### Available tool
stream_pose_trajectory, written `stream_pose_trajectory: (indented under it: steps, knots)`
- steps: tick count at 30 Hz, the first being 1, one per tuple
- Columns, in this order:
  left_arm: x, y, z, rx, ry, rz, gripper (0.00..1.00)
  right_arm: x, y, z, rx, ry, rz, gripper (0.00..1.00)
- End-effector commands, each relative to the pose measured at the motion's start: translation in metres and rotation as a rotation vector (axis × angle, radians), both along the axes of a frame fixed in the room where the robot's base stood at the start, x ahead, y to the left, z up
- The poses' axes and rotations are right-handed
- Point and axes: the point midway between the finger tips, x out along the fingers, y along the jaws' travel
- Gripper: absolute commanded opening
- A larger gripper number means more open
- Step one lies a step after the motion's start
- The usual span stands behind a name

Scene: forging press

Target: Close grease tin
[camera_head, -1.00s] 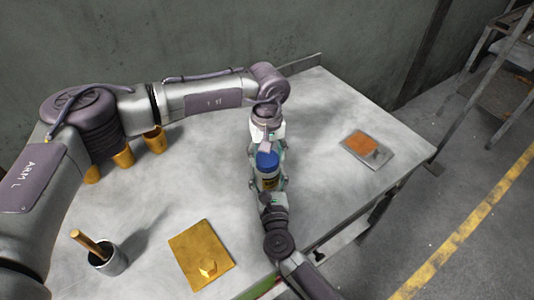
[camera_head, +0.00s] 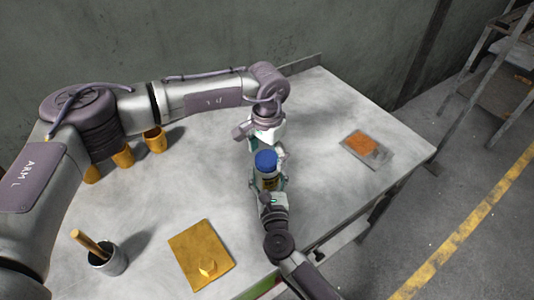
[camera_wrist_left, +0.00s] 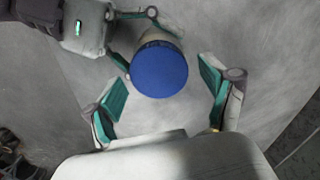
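The grease tin (camera_head: 268,182) is a pale container with a dark and yellow label, standing upright in the middle of the table. Its round blue lid (camera_head: 265,161) sits on top; whether it is fully tightened cannot be told. In the left wrist view the blue lid (camera_wrist_left: 160,69) lies between and beyond the fingers of my left gripper (camera_wrist_left: 162,95), which is open with a gap on both sides. My right gripper (camera_head: 270,188) comes from the front, its fingers on either side of the tin's body; it also shows at upper left in the left wrist view (camera_wrist_left: 128,40).
The grey table (camera_head: 325,130) is clear around the tin. A yellow plate (camera_head: 190,250) lies front left, near a metal cup with a handle (camera_head: 112,262). Several yellow cups (camera_head: 155,140) stand at the back left.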

Motion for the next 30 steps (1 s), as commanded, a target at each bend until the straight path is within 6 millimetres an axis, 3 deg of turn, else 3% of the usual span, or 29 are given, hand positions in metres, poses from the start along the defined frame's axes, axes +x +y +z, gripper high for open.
stream_pose_trajectory:
  steps: [10,21,28,30]
  knots:
    - [-0.001,0.0,0.002,0.001,0.002,0.0,0.87,0.0,0.0,-0.001,-0.001,0.002,0.0,0.0]
    - [0.0,0.0,0.043,0.001,0.001,0.0,0.87,0.0,0.0,-0.001,-0.001,0.002,0.0,0.0]
    - [-0.001,0.0,0.044,0.001,0.003,0.0,0.87,0.0,0.0,-0.001,-0.001,0.002,0.0,0.0]
    - [-0.001,0.0,0.044,0.001,0.003,0.003,0.83,0.0,0.0,-0.001,-0.001,0.002,0.0,0.0]
